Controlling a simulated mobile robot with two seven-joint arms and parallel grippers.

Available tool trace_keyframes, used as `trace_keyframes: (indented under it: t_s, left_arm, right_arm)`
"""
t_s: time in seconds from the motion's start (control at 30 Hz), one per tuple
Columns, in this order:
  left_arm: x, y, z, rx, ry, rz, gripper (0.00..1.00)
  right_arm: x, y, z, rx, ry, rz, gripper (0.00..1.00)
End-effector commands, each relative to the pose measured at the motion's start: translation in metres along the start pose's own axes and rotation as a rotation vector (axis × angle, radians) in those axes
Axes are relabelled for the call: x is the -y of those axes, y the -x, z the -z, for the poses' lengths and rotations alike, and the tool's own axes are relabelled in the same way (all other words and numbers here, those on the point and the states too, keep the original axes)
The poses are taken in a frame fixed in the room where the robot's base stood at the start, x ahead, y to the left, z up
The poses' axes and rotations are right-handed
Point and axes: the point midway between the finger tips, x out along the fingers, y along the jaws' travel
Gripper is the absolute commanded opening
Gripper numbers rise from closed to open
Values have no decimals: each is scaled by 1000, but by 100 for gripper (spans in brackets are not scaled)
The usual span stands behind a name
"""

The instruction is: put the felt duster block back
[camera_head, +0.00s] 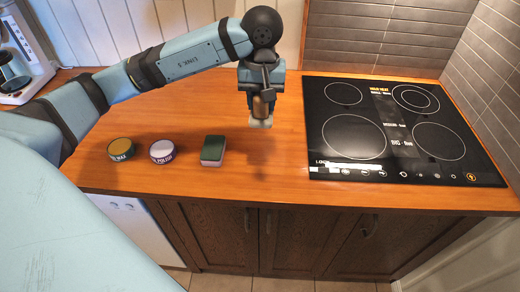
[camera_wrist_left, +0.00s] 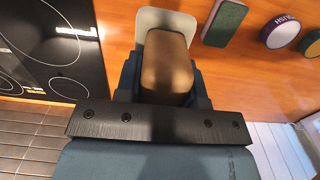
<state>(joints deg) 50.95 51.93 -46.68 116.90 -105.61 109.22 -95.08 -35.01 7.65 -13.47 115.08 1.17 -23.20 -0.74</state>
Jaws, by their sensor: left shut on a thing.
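A brown block with a pale pad at its lower end, which looks like the felt duster block (camera_head: 261,123), is held by my left gripper (camera_head: 262,97). It also shows in the left wrist view (camera_wrist_left: 168,62), with the jaws (camera_wrist_left: 165,90) shut on its sides and the pale pad sticking out past the brown part. The block hangs pad down, seemingly a little above the wooden counter (camera_head: 225,185), with a shadow below it. Part of the brown body is hidden by the fingers. My right gripper is in neither view.
A green-topped block (camera_head: 213,148), a polish tin (camera_head: 163,151) and a wax tin (camera_head: 121,149) stand in a row left of the held block. A black cooktop (camera_head: 375,165) lies to the right. The counter's front edge runs below; the wood under the held block is clear.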

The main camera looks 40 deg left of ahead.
Motion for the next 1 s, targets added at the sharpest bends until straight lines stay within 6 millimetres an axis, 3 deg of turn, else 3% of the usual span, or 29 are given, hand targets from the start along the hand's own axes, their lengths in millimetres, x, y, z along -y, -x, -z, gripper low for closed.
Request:
trace_keyframes:
  t_s: [0.2,0.4,1.0]
  left_arm:
    - [0,-61,0,6,1,3,0]
    - [0,-104,1,3,1,2,0]
    - [0,-162,2,0,1,0,0]
  right_arm:
    - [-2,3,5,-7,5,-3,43]
    - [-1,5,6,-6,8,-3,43]
    - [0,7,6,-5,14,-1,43]
